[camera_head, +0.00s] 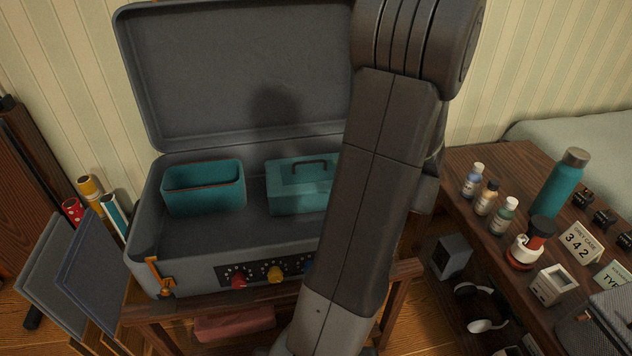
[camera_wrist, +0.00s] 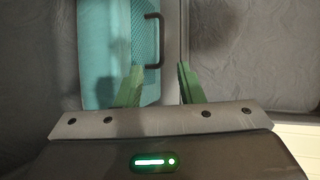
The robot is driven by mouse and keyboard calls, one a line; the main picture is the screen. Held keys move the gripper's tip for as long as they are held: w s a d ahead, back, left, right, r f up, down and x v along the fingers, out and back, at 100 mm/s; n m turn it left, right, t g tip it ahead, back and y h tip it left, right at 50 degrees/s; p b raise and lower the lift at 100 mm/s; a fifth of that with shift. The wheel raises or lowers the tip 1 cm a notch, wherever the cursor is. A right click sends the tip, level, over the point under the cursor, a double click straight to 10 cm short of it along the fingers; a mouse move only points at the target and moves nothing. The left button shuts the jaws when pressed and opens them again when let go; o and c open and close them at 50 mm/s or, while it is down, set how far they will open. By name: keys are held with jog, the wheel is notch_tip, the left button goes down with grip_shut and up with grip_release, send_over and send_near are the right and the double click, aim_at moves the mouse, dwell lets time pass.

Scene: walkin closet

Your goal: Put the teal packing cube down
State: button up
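The teal packing cube (camera_head: 290,200), with a dark handle on top, sits inside the open grey suitcase (camera_head: 150,235), on the right of the part I can see. My arm hides its right end. In the wrist view the cube (camera_wrist: 103,45) is at the upper left, with its handle near the fingertips. My gripper (camera_wrist: 157,68) has two green fingers standing apart, with nothing held between them. The left finger overlaps the cube's edge in the picture; I cannot tell if it touches. In the head view my gripper is hidden behind my arm.
A teal open-topped bin (camera_head: 204,190) stands in the suitcase left of the cube. The raised lid (camera_head: 200,75) is behind. A wooden table (camera_head: 480,160) at right carries bottles, a teal flask (camera_head: 560,185) and number cards. Grey panels (camera_head: 85,260) lean at left.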

jog(key=b, duration=0.1)
send_near(311, 162)
jog(key=x, duration=0.3)
jog(key=shift+s+a+f, duration=0.1)
jog(key=shift+a+f, duration=0.05)
jog(key=shift+f, duration=0.1)
jog(key=shift+r+b+x, duration=0.2)
jog(key=shift+b+x, duration=0.55)
jog(key=shift+x, duration=2.15)
jog(key=shift+c, duration=0.4)
grip_shut()
